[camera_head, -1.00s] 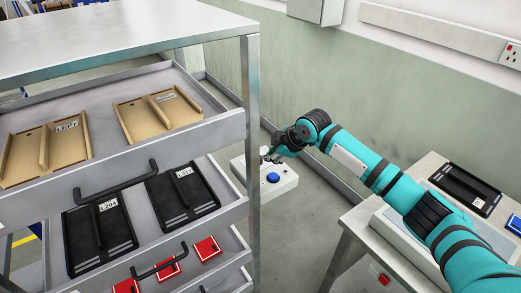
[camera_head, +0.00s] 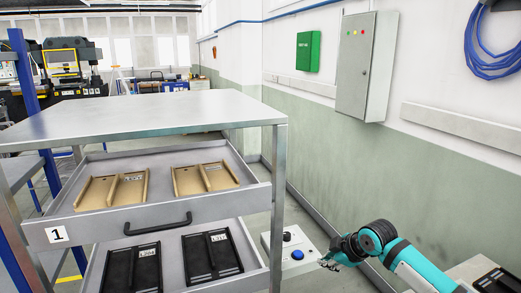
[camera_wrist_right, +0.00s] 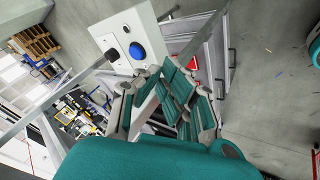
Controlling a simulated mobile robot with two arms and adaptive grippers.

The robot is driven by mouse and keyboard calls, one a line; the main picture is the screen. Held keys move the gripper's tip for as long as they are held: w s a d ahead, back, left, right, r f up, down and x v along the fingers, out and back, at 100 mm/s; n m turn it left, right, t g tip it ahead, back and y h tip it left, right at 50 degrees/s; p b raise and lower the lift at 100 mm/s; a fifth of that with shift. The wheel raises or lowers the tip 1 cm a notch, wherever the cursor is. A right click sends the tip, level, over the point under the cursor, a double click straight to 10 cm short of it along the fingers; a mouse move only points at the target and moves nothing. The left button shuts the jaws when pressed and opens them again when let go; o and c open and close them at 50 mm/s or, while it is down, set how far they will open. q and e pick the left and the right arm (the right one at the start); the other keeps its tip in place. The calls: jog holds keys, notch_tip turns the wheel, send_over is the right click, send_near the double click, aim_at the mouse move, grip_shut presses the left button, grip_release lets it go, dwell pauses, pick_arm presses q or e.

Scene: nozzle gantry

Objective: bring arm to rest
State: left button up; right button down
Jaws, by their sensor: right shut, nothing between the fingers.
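My right arm, teal with black joints, comes in from the lower right in the head view. My right gripper (camera_head: 331,263) is shut and empty, just right of a pale control box (camera_head: 289,246) with a blue button (camera_head: 297,255). In the right wrist view the teal fingers of my gripper (camera_wrist_right: 163,84) show close up. The box (camera_wrist_right: 128,35) with its blue button (camera_wrist_right: 137,51) is beyond the fingertips there; I cannot tell how large the gap is. My left gripper is in neither view.
A metal rack (camera_head: 160,107) stands at the left. Its open drawers hold tan trays (camera_head: 205,179) and black trays (camera_head: 212,256). A grey cabinet (camera_head: 365,66) and a green box (camera_head: 309,52) hang on the wall. A table with a black tray is at the lower right corner.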

jog(key=s+d+f+m+h+b, duration=0.1)
jog(key=s+d+f+m+b, duration=0.3)
jog(key=f, duration=1)
jog(key=s+f+m+g, duration=0.1)
jog(key=s+f, duration=0.6)
jog(key=f, duration=0.7)
jog(key=s+d+f+m+h+b, duration=0.1)
jog(key=s+d+f+m+b, duration=0.3)
jog(key=f, duration=0.9)
pick_arm(q)
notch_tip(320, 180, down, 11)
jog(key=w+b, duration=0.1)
jog(key=b, duration=0.2)
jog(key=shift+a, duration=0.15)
pick_arm(e)
jog(key=s+a+f+m+g, duration=0.1)
jog(key=s+f, duration=0.7)
jog(key=s, duration=0.7)
jog(key=s+a+f+m+g+h, duration=0.1)
jog(key=s+f, duration=0.7)
jog(key=s, duration=0.6)
jog(key=s+a+f+m+g, duration=0.1)
jog(key=s+f+g, duration=0.1)
jog(key=s+f, duration=0.6)
jog(key=s, duration=0.7)
jog(key=shift+s+f+h, duration=0.3)
jog(key=shift+s+f, duration=0.05)
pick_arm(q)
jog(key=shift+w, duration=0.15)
